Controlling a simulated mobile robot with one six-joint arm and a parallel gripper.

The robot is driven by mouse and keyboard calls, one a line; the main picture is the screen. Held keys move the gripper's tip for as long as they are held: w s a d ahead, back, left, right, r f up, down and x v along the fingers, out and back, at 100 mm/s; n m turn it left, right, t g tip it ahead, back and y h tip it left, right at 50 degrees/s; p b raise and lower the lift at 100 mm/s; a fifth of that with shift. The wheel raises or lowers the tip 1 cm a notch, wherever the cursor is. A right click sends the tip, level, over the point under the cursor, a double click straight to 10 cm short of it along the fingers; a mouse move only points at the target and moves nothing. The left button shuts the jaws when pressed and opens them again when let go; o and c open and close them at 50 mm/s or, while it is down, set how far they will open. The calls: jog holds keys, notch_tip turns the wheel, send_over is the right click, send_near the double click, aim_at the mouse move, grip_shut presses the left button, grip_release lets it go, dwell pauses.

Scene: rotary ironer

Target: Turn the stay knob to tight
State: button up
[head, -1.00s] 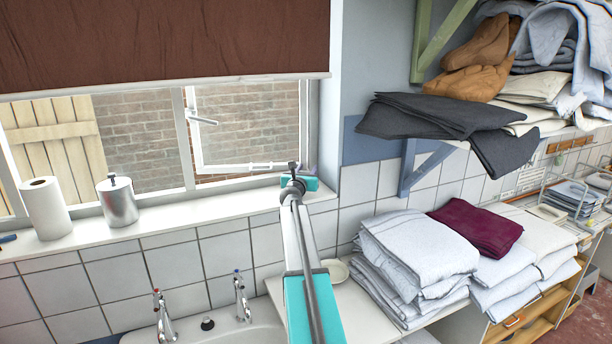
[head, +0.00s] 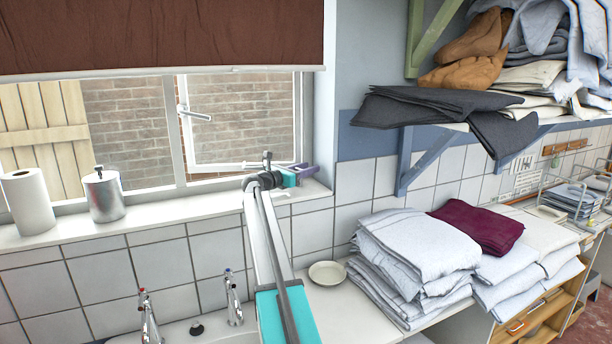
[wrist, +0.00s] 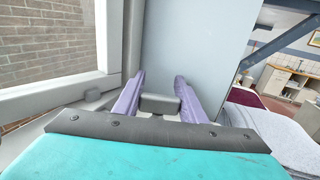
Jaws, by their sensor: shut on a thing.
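My gripper (head: 304,172) is at the right end of the window sill, by the window's lower right corner. In the wrist view its two purple fingers (wrist: 159,82) stand either side of a small grey block (wrist: 160,104), which looks like the stay knob, and are shut on it. The knob's lower part is hidden by the gripper body, and no marking for tight shows. In the head view my gripper hides the knob. The open window pane (head: 240,120) is at the left of my gripper.
A white sill (head: 170,211) holds a paper roll (head: 28,203) and a metal canister (head: 104,196) at the left. The window reveal wall stands close to my fingers. Below are taps (head: 234,300), a small dish (head: 327,273) and folded linen (head: 415,250). A shelf bracket (head: 425,160) is at the right.

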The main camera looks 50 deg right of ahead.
jog(key=shift+s+f+m+g+b, duration=0.25)
jog(key=shift+f+m+g+b, duration=0.15)
jog(key=shift+g, duration=0.2)
jog(key=o, duration=0.9)
jog(key=shift+o, duration=0.8)
jog(key=shift+r, duration=0.2)
jog(key=shift+w+a, duration=0.1)
jog(key=a+b, duration=0.1)
jog(key=a, duration=0.3)
jog(key=w+a+b, duration=0.1)
jog(key=a, duration=0.4)
jog(key=a+b, duration=0.1)
jog(key=a, duration=0.3)
jog(key=shift+w+a+b, duration=0.15)
jog(key=shift+a+b, duration=0.15)
jog(key=shift+a, duration=0.05)
jog(key=shift+c, duration=0.4)
